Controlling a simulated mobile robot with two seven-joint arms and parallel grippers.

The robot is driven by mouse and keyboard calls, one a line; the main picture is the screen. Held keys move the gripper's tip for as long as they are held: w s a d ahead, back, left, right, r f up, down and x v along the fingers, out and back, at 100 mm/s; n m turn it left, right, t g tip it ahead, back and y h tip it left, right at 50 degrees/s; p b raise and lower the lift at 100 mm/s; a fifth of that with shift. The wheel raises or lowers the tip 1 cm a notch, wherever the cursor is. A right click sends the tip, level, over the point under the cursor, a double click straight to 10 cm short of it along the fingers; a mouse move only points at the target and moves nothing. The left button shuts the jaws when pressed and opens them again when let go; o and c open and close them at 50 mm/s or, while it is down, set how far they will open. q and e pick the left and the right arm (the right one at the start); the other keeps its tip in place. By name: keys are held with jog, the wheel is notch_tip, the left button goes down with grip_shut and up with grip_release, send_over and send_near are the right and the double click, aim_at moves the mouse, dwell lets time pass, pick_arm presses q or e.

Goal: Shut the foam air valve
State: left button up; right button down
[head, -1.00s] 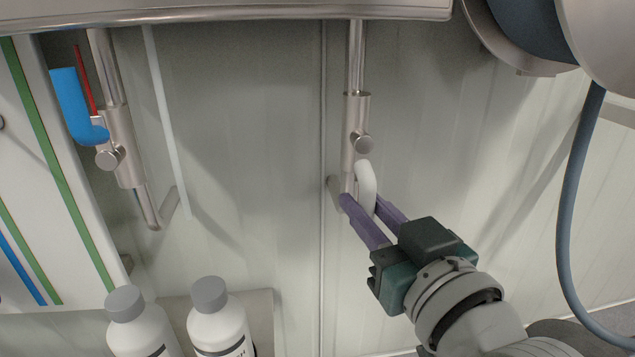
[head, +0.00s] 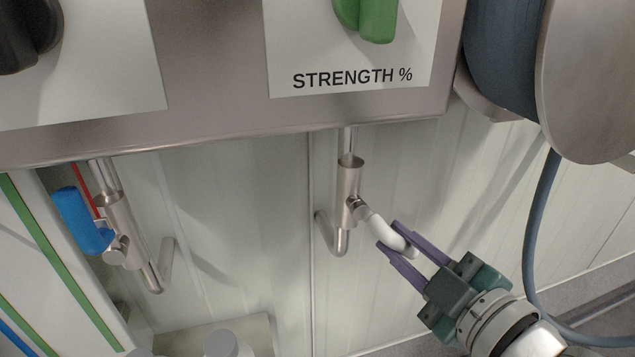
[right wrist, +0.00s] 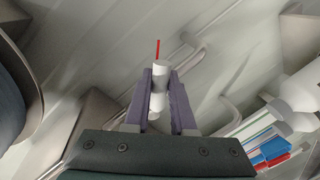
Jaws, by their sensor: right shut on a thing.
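A steel valve body (head: 349,180) hangs on a vertical pipe under the panel, right of centre in the head view. Its white lever handle (head: 377,227) slants down and to the right from the pivot, away from the pipe. My right gripper (head: 391,235) has its purple fingers closed around the lower part of this handle. The right wrist view shows the white handle (right wrist: 159,84) between the two fingers, with a thin red line at its top. No label for this valve can be read. My left gripper is not in view.
A second valve with a blue handle (head: 83,221) is at left. The panel (head: 215,75) above carries a green knob (head: 372,18) marked STRENGTH %. A hose reel (head: 590,75) with a blue hose (head: 541,225) stands at right. A bottle (head: 222,343) is below.

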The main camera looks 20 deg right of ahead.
jog(key=r+n+p, duration=0.1)
jog(key=n, duration=0.1)
jog(key=d+r+n+h+p, duration=0.1)
jog(key=shift+d+r+n+g+p, duration=0.2)
jog(key=shift+r+n+g+p, duration=0.1)
jog(key=shift+n+p, duration=0.1)
jog(key=shift+d+r+n+h+p, duration=0.2)
jog(key=shift+r+n+h+p, duration=0.25)
jog(key=shift+n, duration=0.45)
jog(key=shift+r+n+h+p, duration=0.3)
jog(key=shift+r+n, duration=0.25)
jog(key=shift+n, duration=0.25)
jog(key=c, duration=0.8)
grip_release()
jog(key=shift+o, duration=0.2)
jog(key=shift+s, duration=0.15)
jog(key=s+r, duration=0.2)
jog(key=s, duration=0.7)
jog(key=shift+s+a+p, duration=0.15)
jog(key=shift+s+p, duration=0.15)
jog(key=shift+p, duration=0.1)
